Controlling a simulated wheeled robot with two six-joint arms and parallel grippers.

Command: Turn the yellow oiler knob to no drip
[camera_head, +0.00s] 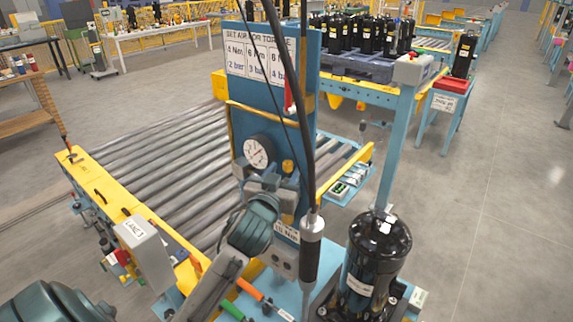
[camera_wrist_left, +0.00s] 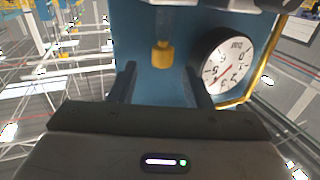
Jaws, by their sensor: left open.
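The small yellow oiler knob (camera_head: 289,166) is on the blue panel (camera_head: 283,88), right of the round white pressure gauge (camera_head: 258,152). In the left wrist view the yellow knob (camera_wrist_left: 162,55) hangs below a dim clear part, and the gauge (camera_wrist_left: 226,60) is to its right. My left gripper (camera_head: 270,184) is in front of the panel, just below the knob. In the wrist view its two dark fingers (camera_wrist_left: 160,86) are apart with nothing between them; the knob appears beyond the gap, seemingly untouched. Knob markings cannot be read. My right gripper is not in view.
A torque sign (camera_head: 258,60) tops the panel. A black hose and hanging driver (camera_head: 312,250) pass close to the right of the gripper. A black compressor (camera_head: 377,255) stands at lower right. A roller conveyor (camera_head: 150,165) lies behind. Screwdrivers (camera_head: 250,290) lie below.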

